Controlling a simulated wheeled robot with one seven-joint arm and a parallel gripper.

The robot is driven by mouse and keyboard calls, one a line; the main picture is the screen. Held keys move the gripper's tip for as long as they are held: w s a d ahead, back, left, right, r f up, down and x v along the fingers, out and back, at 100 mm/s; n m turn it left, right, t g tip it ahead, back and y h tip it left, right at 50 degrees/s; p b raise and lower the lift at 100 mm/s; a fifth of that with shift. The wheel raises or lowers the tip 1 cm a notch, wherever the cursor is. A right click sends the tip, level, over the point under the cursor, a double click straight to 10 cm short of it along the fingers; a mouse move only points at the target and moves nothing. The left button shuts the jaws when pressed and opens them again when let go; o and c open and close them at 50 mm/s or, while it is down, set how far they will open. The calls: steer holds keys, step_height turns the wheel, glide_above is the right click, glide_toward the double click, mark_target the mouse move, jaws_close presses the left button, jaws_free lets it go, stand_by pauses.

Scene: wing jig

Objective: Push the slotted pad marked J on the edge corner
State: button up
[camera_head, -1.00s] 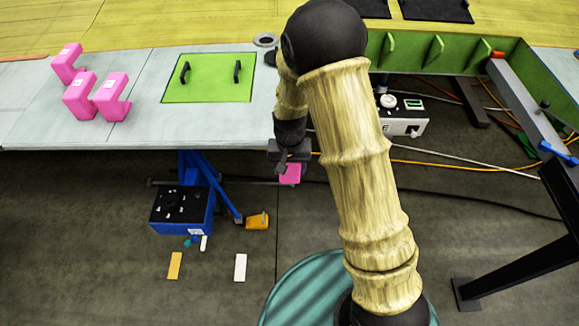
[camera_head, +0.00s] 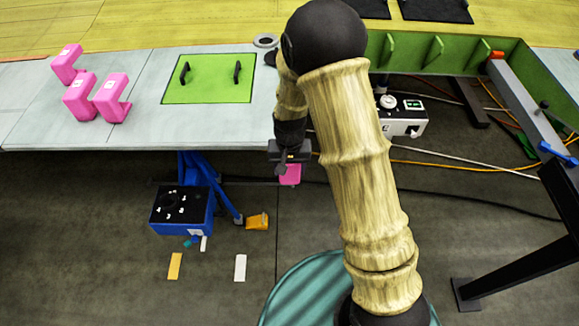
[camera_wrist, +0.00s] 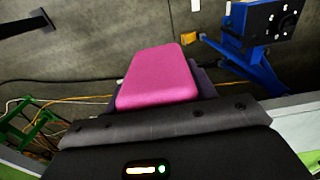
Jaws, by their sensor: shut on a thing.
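My gripper (camera_head: 287,160) is shut on a pink pad (camera_wrist: 158,78), which fills the middle of the wrist view. In the head view the held pad (camera_head: 290,174) shows only as a small pink patch below the gripper, beside the front edge of the grey-white wing panel (camera_head: 110,138). No letter or slot shows on its visible face. I cannot tell whether it touches the edge. The corner of the edge is hidden behind my arm. Several other pink slotted pads (camera_head: 112,98) stand on the panel at the left; their marks are too small to read.
A green plate with two black handles (camera_head: 208,80) lies on the panel. A blue stand (camera_head: 182,210) is under the panel. A white box (camera_head: 402,118), cables and green ribs (camera_head: 433,50) are to the right.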

steer(key=w, duration=0.6)
steer(key=shift+w+f+p, duration=0.15)
steer(key=shift+w+p, duration=0.15)
stand_by(2.3)
steer(key=o, duration=1.1)
steer(key=shift+w+d, duration=0.1)
steer(key=shift+d, duration=0.05)
steer(key=shift+o, duration=0.2)
step_height(320, 180, up, 17)
steer(key=b, duration=0.4)
steer(key=shift+s+d, duration=0.1)
steer(key=shift+s, duration=0.1)
steer(key=s+d+f+t, duration=0.1)
steer(key=s+d+f, duration=0.1)
steer(key=s+d, duration=0.4)
steer(key=s+d+f+t, duration=0.1)
steer(key=s+d+f, duration=0.1)
steer(key=s+d, duration=0.5)
steer(key=s, duration=0.6)
steer(key=shift+f+t, duration=0.25)
steer(key=shift+t, duration=0.05)
